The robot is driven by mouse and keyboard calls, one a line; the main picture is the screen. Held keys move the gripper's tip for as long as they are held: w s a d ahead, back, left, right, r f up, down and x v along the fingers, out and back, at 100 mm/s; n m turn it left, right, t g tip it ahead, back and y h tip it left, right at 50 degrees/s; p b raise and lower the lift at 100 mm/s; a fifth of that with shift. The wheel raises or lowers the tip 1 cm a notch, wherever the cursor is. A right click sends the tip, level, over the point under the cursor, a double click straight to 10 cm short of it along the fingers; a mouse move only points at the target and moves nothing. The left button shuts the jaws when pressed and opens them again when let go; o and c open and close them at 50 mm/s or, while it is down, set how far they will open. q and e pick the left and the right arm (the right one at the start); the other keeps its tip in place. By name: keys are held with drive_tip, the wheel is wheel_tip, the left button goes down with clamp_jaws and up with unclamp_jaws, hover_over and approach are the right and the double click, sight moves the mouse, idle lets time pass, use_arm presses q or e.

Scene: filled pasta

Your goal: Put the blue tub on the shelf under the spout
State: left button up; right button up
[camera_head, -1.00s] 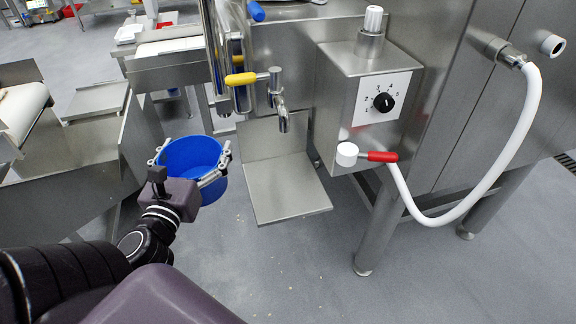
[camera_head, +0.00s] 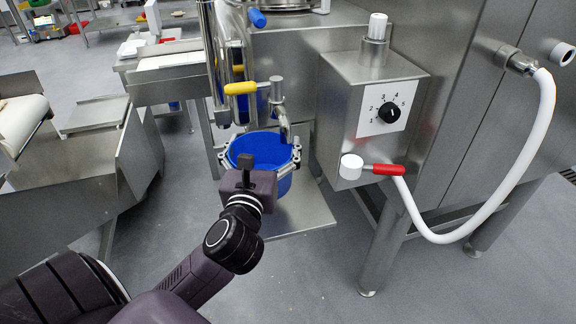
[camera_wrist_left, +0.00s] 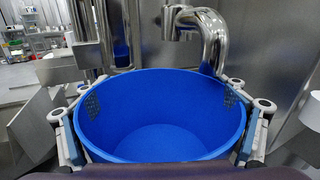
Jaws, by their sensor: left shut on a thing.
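The blue tub (camera_head: 262,147) is upright and looks empty. In the left wrist view the tub (camera_wrist_left: 160,140) fills the middle, between the fingers of my left gripper (camera_wrist_left: 165,120). The steel shelf (camera_head: 305,212) shows below and to the right of the tub, which hides part of it. The spout (camera_head: 284,125) hangs at the tub's back right rim; in the left wrist view the spout (camera_wrist_left: 213,45) curves down behind the rim. I cannot tell whether the tub touches the shelf.
A yellow-handled lever (camera_head: 240,88) sits above the tub. A steel control box (camera_head: 350,95) with a dial and a red-handled valve (camera_head: 383,169) stands to the right of the shelf. A white hose (camera_head: 545,130) loops at the right. The floor in front is open.

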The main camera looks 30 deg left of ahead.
sight(285, 153)
use_arm(q)
drive_tip(key=w+d, duration=0.1)
drive_tip(key=w, duration=0.1)
drive_tip(key=w+d, duration=0.2)
drive_tip(key=shift+d+f, duration=0.2)
drive_tip(key=shift+s+a+f+b, duration=0.1)
drive_tip(key=shift+s+f+b, duration=0.05)
drive_tip(key=shift+f+b, duration=0.65)
wheel_tip(285, 153, down, 5)
drive_tip(key=shift+r+b, duration=0.1)
drive_tip(key=shift+b, duration=1)
drive_tip(key=shift+w, duration=0.2)
use_arm(e)
drive_tip(key=shift+w+a+r+t+y, duration=0.15)
drive_tip(key=shift+w+a+r+t, duration=0.15)
drive_tip(key=shift+w+r+t, duration=0.55)
drive_tip(key=shift+w+a+r+t+y, duration=0.15)
drive_tip(key=shift+w+a+r+t, duration=0.2)
drive_tip(key=shift+w+r, duration=0.5)
use_arm(q)
drive_tip(key=shift+f, duration=0.2)
use_arm(e)
drive_tip(key=shift+w+f, duration=0.15)
drive_tip(key=shift+w, duration=0.15)
use_arm(q)
drive_tip(key=o, duration=1)
use_arm(e)
drive_tip(key=shift+w, duration=0.15)
